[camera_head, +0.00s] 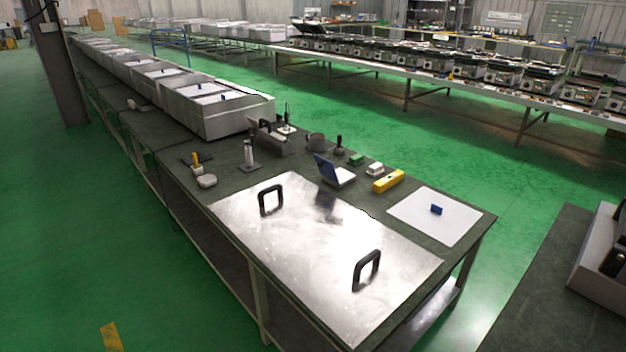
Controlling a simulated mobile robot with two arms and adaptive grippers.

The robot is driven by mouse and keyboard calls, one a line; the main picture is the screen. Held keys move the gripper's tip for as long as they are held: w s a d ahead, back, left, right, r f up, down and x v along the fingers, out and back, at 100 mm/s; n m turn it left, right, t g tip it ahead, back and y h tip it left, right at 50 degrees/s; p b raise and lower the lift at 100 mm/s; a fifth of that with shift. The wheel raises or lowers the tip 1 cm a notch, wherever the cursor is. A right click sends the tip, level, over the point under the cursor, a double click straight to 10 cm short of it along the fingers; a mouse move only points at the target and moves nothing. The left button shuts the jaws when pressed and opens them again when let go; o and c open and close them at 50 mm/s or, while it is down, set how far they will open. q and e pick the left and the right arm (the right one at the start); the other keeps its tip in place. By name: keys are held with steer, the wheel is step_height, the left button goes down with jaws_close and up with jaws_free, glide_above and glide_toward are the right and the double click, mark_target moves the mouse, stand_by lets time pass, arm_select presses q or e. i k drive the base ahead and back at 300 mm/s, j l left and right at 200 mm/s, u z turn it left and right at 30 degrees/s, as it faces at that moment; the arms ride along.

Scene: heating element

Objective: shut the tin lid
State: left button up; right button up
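A small tin (343,179) stands on the dark green bench. Its blue lid (323,169) is raised at its left side, so the tin is open. What is inside the tin is too small to tell. A large shiny metal plate (305,238) with two black handles (270,198) lies flat on the bench in front of the tin. Neither of my grippers shows in the head view.
A yellow block (388,181), a white block (375,169) and a green block (356,160) stand right of the tin. A white sheet (460,222) bears a small blue block (436,209). Tools stand behind and left. Another dark bench (535,285) is at lower right.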

mark_target(326, 168)
steer(key=i+j+z, duration=0.15)
steer(key=z, duration=0.2)
steer(key=i+j+z, duration=0.2)
steer(key=j+z, duration=0.25)
steer(key=i+j+z, duration=0.1)
steer(key=j+z, duration=0.8)
steer(key=i+l, duration=0.05)
